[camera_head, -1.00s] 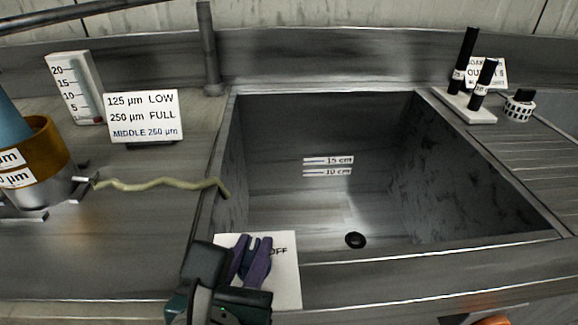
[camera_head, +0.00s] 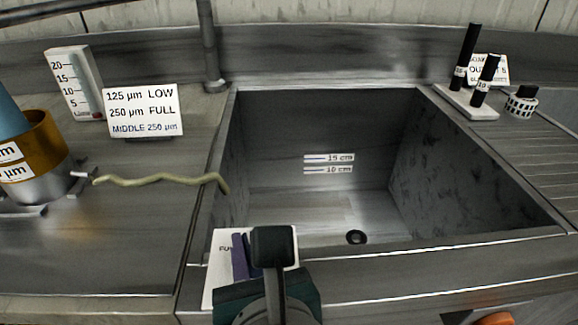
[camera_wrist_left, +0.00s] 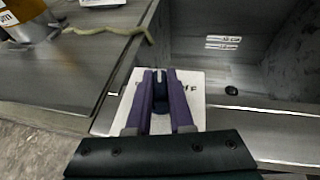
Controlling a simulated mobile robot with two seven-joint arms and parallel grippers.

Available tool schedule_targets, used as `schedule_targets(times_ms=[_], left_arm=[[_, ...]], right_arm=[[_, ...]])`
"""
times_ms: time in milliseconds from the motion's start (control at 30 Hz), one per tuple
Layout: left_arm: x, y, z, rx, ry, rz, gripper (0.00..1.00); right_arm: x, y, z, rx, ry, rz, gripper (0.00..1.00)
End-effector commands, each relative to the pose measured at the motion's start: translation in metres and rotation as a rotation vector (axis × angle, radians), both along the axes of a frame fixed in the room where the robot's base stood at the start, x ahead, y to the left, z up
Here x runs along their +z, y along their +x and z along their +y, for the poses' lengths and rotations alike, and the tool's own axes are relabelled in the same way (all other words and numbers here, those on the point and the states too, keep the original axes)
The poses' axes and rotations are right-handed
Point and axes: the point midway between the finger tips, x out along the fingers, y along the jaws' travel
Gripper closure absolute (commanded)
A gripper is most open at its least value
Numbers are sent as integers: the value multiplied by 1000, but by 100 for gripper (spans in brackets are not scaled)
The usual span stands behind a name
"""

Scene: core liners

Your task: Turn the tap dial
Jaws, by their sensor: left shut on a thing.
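The tap dial is a small dark knob (camera_wrist_left: 160,92) with a pale mark, on a white label plate (camera_head: 220,272) at the sink's front left edge. The plate also shows in the left wrist view (camera_wrist_left: 194,92), with part of the word OFF right of the dial. My left gripper (camera_head: 246,254) has purple fingers, which also show in the left wrist view (camera_wrist_left: 160,96), one on each side of the dial and shut on it. In the head view my gripper hides the dial and much of the plate. My right gripper is not in view.
The sink (camera_head: 320,150) has a drain (camera_head: 356,237) and depth labels (camera_head: 328,164). A yellowish hose (camera_head: 150,180) runs from an orange-and-metal vessel (camera_head: 40,140) to the sink's left rim. A text sign (camera_head: 143,110) and a scale (camera_head: 75,84) stand behind it.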

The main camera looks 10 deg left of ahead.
Motion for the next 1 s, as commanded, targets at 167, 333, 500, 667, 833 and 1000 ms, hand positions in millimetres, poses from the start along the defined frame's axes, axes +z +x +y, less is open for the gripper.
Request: schedule_targets(times_ms=[167,333,500,667,833,1000], left_arm=[[-4,-1,1,0,-2,8,100],[-4,-1,1,0,-2,9,68],[-3,-1,1,0,-1,7,50],[-2,-1,0,0,-2,5,50],[1,-6,-2,-1,0,4,50],[13,-30,-16,-2,-4,7,50]], right_arm=[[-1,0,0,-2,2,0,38],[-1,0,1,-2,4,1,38],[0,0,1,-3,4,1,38],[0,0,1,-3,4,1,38],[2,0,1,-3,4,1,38],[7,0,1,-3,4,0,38]])
